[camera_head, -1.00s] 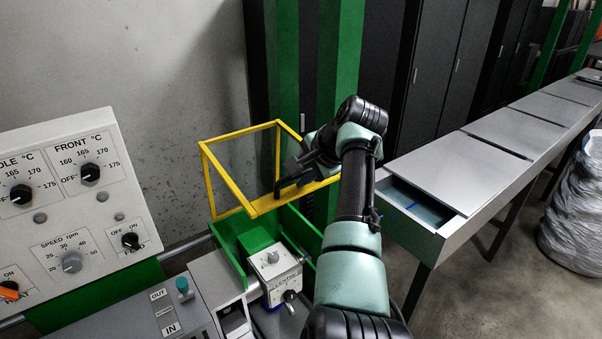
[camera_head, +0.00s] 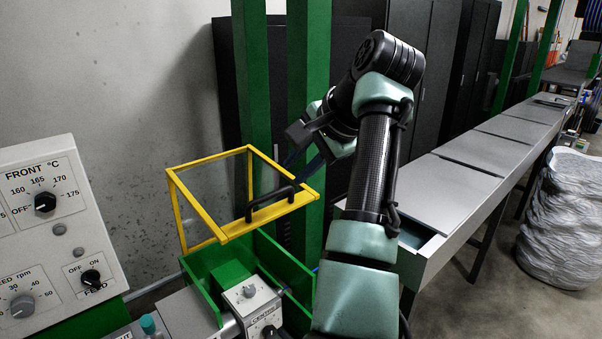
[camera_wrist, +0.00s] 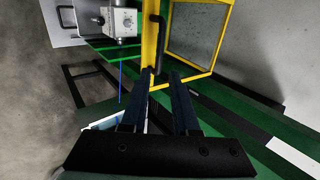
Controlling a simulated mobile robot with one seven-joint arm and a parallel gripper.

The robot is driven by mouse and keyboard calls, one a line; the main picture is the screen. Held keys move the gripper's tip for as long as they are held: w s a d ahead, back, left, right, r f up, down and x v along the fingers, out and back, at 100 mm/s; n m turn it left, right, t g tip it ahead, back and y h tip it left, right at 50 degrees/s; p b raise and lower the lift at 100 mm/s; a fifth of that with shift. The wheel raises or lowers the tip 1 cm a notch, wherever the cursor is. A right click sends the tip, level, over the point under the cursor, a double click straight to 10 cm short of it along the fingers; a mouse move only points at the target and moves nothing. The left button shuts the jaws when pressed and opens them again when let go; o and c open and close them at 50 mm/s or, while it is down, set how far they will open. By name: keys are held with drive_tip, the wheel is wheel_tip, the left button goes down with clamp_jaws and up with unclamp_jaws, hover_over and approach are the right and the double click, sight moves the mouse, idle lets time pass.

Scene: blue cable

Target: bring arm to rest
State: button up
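My gripper (camera_head: 306,138) is raised beside the yellow-framed guard (camera_head: 208,158), its fingers partly hidden by dark surroundings in the head view. In the wrist view my gripper (camera_wrist: 161,76) has its two dark fingers apart with nothing between them. The guard's black handle (camera_head: 272,203) is free of the fingers in the head view. In the wrist view the handle (camera_wrist: 158,42) lies beyond the fingertips. My arm is bent upward in the middle of the head view. A thin blue cable (camera_wrist: 121,84) runs left of the fingers in the wrist view.
The control panel (camera_head: 48,225) stands at the left. The green machine housing (camera_head: 285,265) and a white control box (camera_head: 250,302) sit below the guard. A long grey trough (camera_head: 460,180) runs back at the right. Dark cabinets (camera_head: 480,60) stand behind.

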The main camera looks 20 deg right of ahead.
drive_tip(key=shift+s+r, duration=0.25)
drive_tip(key=shift+r, duration=0.05)
